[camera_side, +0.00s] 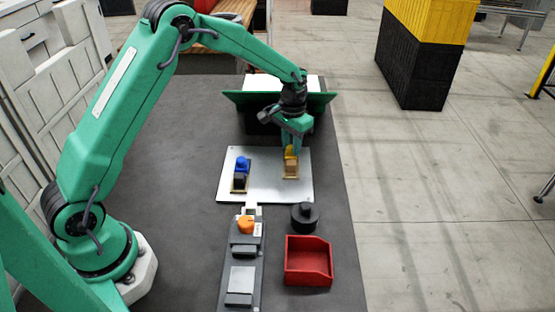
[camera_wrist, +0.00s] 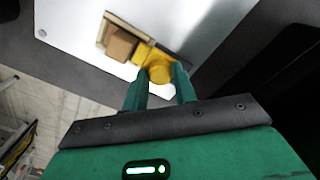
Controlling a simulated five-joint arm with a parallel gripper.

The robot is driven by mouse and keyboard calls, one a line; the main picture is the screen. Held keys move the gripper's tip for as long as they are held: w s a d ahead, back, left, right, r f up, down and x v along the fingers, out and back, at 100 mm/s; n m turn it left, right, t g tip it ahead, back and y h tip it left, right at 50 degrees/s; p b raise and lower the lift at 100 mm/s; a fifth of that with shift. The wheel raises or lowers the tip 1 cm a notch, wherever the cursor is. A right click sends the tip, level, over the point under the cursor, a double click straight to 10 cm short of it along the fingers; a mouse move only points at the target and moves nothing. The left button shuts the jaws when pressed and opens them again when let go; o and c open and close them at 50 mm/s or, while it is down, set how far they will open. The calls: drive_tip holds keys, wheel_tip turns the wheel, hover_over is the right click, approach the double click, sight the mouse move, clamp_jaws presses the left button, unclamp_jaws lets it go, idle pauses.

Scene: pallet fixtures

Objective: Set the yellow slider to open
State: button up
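The yellow slider (camera_wrist: 160,71) sits at one end of its tan-framed slot on the white plate. A brown block (camera_wrist: 121,45) lies in the slot's other end, and it also shows in the side view (camera_side: 291,170). My gripper (camera_wrist: 160,76) is over the yellow slider, with one green finger on each side of its round knob. The fingers appear to touch the knob. In the side view my gripper (camera_side: 292,146) stands at the far end of the slot and partly hides the yellow slider (camera_side: 290,152).
A blue slider (camera_side: 242,163) with a dark block stands left on the white plate (camera_side: 265,190). Nearer are an orange knob (camera_side: 246,225) on a grey panel, a black round part (camera_side: 305,216) and a red bin (camera_side: 308,278). A green-edged box (camera_side: 327,103) stands behind my gripper.

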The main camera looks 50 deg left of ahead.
clamp_jaws()
drive_tip(key=shift+w+a, duration=0.75)
drive_tip(key=o, duration=0.5)
unclamp_jaws()
drive_tip(key=shift+a, duration=0.1)
drive_tip(key=shift+s+d, duration=0.1)
drive_tip(key=shift+d, duration=0.1)
